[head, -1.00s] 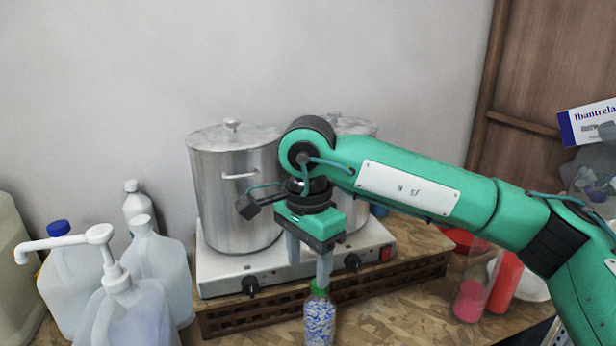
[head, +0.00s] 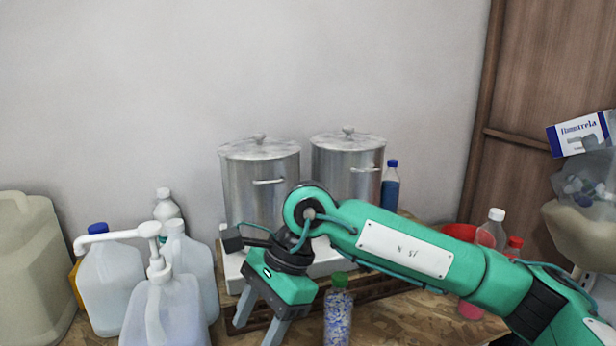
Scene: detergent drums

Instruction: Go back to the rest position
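My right arm comes in from the right, and its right gripper (head: 257,328) points down and tilts to the lower left. Its two grey fingers are apart with nothing seen between them; the lower tip reaches the bottom edge of the picture. A clear bottle with a green cap and blue-and-white contents (head: 338,318) stands upright just right of the gripper, apart from it. Its bottom is cut off by the picture edge. My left gripper is not in view.
Two lidded steel pots (head: 262,180) stand on a white hot plate (head: 232,272) behind my arm. A pump bottle (head: 165,310) and several white jugs (head: 108,285) crowd the left. A blue bottle (head: 390,188) stands behind; a red-capped bottle (head: 514,247) is at right.

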